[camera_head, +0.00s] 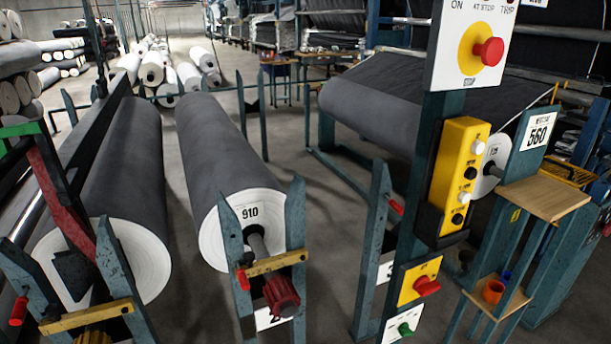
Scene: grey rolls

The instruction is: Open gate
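No gripper of mine shows in the head view. I cannot tell for certain which part is the gate. A yellow bar (277,263) lies across the two blue-green posts in front of the grey roll labelled 910 (215,140). A red handle (241,278) sits at its left end, and a ribbed red knob (281,297) is just below it. A second yellow bar (87,316) spans the posts of the left roll's stand, with a red handle (18,311) beside it. Both bars lie across their posts.
A post with a red stop button (488,51), a yellow control box (459,177) and a red switch (426,286) stands at right. A wooden shelf (545,197) is beside it. Grey floor (325,230) is free between the 910 roll and the right machine.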

